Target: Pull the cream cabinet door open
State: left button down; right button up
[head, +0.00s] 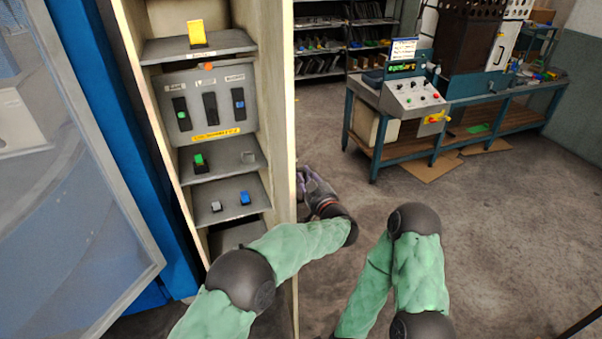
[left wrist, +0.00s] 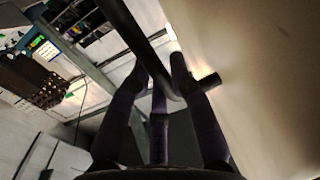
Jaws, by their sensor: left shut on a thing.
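The cream cabinet door (head: 284,120) stands open, seen nearly edge-on along the right side of the cabinet (head: 127,40), whose shelves show. In the left wrist view the door's flat cream face (left wrist: 255,80) fills the right side. A dark bar handle (left wrist: 130,27) runs along that face. My left gripper (head: 309,182) is on the right side of the door, partly hidden by its edge. In the left wrist view its dark fingers (left wrist: 160,82) are shut around the handle. My right arm shows at lower right, but its gripper is not visible.
A blue-framed panel (head: 75,150) stands close on the left. A teal workbench (head: 470,115) with a control box (head: 412,95) stands at the back right. Shelving (head: 325,45) is behind. The grey floor right of the door is mostly clear.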

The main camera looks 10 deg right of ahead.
pick_arm(q)
jog(key=shift+w+d+r+y, duration=0.25)
jog(key=shift+r+y, duration=0.05)
jog(key=shift+r, duration=0.1)
pick_arm(e)
jog(key=shift+d+r, duration=0.25)
pick_arm(q)
jog(key=shift+n, duration=0.3)
jog(key=c, duration=1.1)
grip_release()
jog(key=shift+w, duration=0.1)
jog(key=shift+f, duration=0.25)
pick_arm(e)
jog(key=shift+w, duration=0.1)
